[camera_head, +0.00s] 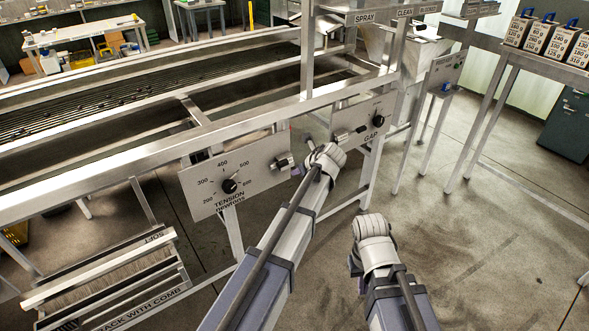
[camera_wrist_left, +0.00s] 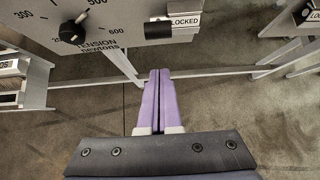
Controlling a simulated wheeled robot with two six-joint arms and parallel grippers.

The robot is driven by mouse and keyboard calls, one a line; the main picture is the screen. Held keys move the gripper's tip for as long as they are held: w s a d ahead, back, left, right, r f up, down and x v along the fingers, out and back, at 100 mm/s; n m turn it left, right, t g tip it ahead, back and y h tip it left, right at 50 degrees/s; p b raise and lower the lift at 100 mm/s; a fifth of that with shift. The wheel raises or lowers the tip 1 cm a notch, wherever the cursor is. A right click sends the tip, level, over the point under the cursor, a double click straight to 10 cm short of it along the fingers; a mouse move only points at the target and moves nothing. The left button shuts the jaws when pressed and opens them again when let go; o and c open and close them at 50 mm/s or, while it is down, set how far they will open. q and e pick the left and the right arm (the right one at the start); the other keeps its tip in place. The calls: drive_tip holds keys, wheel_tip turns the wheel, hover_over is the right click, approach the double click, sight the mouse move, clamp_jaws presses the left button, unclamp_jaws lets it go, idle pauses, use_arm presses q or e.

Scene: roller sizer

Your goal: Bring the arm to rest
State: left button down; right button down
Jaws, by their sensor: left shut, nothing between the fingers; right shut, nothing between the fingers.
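My left arm reaches up from the bottom of the head view, and its gripper (camera_head: 297,171) is in front of the tension panel (camera_head: 205,190), near the panel's right end. In the left wrist view its purple fingers (camera_wrist_left: 158,100) are shut together with nothing between them, over open floor below the panel. The black tension knob (camera_wrist_left: 73,31) is up and left of the fingers, apart from them. My right gripper (camera_head: 355,264) hangs over the floor at the right, clear of the frame; its fingers are mostly hidden behind the wrist.
The gap panel (camera_head: 362,117) with its knob is just beyond my left wrist. A metal roller frame (camera_head: 110,160) fills the left. A rack with a comb (camera_head: 105,280) stands at lower left. Floor right of my arms is open.

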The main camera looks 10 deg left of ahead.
use_arm(q)
drive_tip(key=shift+d+r, duration=0.1)
idle(0.4)
drive_tip(key=s+d+n+g+h+p, duration=0.2)
drive_tip(key=s+d+n, duration=0.2)
drive_tip(key=s+n, duration=0.3)
drive_tip(key=s+d+n+g+h+p, duration=0.1)
drive_tip(key=s+d+n, duration=0.3)
drive_tip(key=s, duration=1)
drive_tip(key=s+d+n+g+h+p, duration=0.2)
drive_tip(key=s+d+n, duration=0.3)
drive_tip(key=s+n, duration=0.6)
drive_tip(key=shift+s+r+g+h+p, duration=0.2)
drive_tip(key=shift+g+h+p, duration=0.15)
drive_tip(key=shift+p, duration=0.4)
